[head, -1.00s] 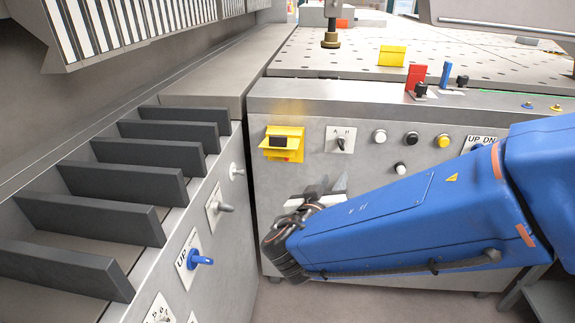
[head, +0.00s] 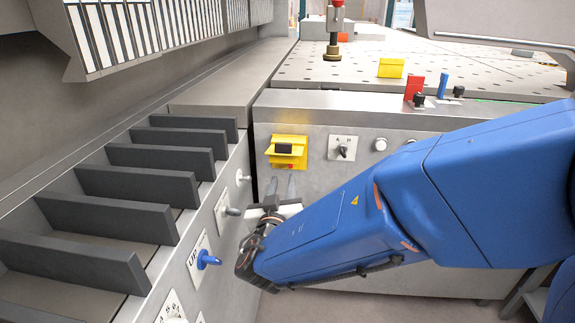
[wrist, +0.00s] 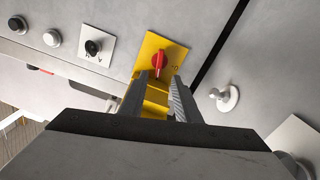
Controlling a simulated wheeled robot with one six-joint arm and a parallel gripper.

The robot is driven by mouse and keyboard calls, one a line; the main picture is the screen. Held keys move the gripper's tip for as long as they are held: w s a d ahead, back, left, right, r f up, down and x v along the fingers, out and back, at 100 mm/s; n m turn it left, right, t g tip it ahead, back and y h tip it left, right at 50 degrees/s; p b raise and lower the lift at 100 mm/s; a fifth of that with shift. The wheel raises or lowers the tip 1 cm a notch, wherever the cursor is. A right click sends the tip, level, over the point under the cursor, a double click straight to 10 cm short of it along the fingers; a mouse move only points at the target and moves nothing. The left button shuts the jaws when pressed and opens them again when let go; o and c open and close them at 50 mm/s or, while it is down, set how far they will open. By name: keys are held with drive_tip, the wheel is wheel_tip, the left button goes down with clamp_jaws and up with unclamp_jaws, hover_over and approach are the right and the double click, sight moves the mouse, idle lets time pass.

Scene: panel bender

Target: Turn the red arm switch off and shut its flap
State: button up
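The toggle's position is too small to tell. My gripper (head: 279,186) is below and left of it, in front of the bench's front panel, beneath a yellow switch unit (head: 287,141). In the wrist view my gripper (wrist: 157,88) has its fingers apart and nothing between them. The red flap is not identifiable in the wrist view.
A yellow block (head: 391,68) is behind. The slotted left cabinet carries a blue lever (head: 208,260) and grey toggles close to my gripper. My forearm hides part of the front panel.

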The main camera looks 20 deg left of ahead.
drive_tip(key=x, duration=1)
drive_tip(key=shift+w+d, duration=0.1)
clamp_jaws()
